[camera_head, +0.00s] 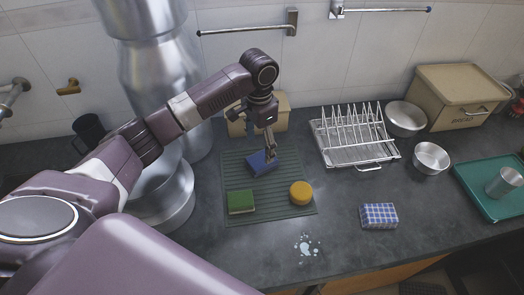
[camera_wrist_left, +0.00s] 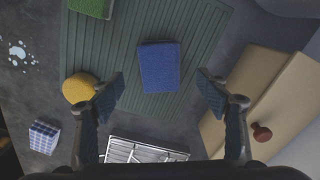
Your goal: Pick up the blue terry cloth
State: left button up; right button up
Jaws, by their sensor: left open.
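The blue terry cloth (camera_head: 261,164) lies folded on a ribbed green mat (camera_head: 240,208) on the dark counter. In the left wrist view the cloth (camera_wrist_left: 159,67) lies ahead of and between the two fingers, apart from both. My left gripper (camera_head: 270,155) reaches down over the cloth in the head view and hides part of its right side. In the wrist view the left gripper (camera_wrist_left: 161,90) has its fingers spread wide with nothing between the pads. My right gripper is in neither view.
A green sponge (camera_head: 241,202) and a yellow round sponge (camera_head: 301,193) share the mat. A tan box (camera_head: 262,112) stands behind it. A wire dish rack (camera_head: 357,150) stands right of it. A blue checked cloth (camera_head: 379,216) and a spill (camera_head: 307,245) lie in front.

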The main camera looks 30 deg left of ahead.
aim_at(262, 158)
pick_arm(q)
jog(key=shift+s+d+f, duration=0.1)
jog(key=shift+s+f, duration=0.05)
jog(key=shift+f, duration=1.05)
jog(key=f, duration=0.2)
jog(key=w+f+p, duration=0.1)
jog(key=f, duration=0.1)
jog(key=shift+d+f+p, duration=0.1)
jog(key=shift+f+p, duration=0.15)
jog(key=shift+p, duration=0.05)
jog(key=shift+f, duration=0.3)
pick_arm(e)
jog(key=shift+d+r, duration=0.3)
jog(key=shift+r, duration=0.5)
pick_arm(q)
jog(key=c, duration=1.3)
jog(key=shift+c, duration=0.2)
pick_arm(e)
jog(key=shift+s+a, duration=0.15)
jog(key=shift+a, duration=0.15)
pick_arm(q)
jog(key=shift+r, duration=0.1)
